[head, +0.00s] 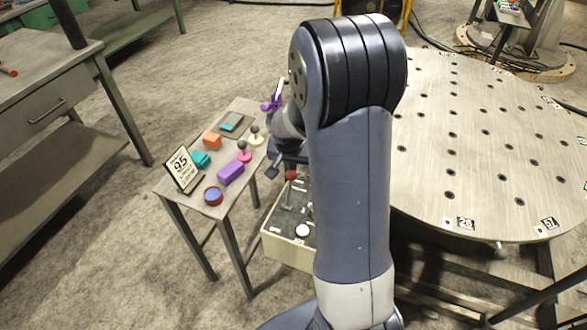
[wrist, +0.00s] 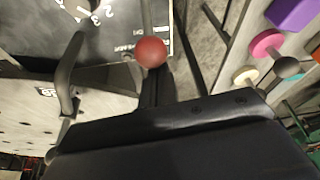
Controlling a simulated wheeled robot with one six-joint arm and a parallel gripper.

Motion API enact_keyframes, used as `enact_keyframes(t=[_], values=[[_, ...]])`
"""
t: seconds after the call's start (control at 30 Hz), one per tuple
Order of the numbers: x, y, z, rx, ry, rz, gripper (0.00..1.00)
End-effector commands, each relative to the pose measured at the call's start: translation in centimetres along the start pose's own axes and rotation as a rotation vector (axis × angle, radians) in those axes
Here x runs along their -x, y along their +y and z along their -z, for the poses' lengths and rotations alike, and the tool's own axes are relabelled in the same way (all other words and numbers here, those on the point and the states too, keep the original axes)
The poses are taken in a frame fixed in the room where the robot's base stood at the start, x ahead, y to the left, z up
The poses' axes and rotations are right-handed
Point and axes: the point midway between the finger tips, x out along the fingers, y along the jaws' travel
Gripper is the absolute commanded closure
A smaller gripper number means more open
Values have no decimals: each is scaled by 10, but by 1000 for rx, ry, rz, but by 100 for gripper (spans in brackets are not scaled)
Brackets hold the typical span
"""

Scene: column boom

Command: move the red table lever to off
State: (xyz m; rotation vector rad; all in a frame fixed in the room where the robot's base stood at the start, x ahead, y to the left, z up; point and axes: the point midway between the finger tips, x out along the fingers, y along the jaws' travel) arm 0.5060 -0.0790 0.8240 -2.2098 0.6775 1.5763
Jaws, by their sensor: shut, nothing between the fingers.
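The red ball knob of the lever (head: 291,175) stands on a grey stalk above the dark top panel of a cream box (head: 283,247) in the head view. In the wrist view the red knob (wrist: 151,52) is at top centre, with its stalk rising behind it over the panel. My gripper (head: 284,164) is right by the knob in the head view, partly hidden by my arm. In the wrist view my gripper's dark fingers (wrist: 157,86) are shut and empty, just below the knob; I cannot tell whether they touch it. The panel's off mark is not readable.
A round perforated metal table (head: 480,140) fills the right. A grey curved handle (wrist: 68,75) stands left of the knob.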

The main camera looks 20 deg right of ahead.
Motion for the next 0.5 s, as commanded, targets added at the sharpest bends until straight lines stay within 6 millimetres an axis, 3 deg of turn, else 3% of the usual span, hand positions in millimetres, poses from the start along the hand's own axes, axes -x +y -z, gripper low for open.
enact_keyframes(t=[0.03, 0.5], values=[[-6, -1, -5, 4, 23, -3, 100], [9, -6, -28, 17, 237, -40, 100]])
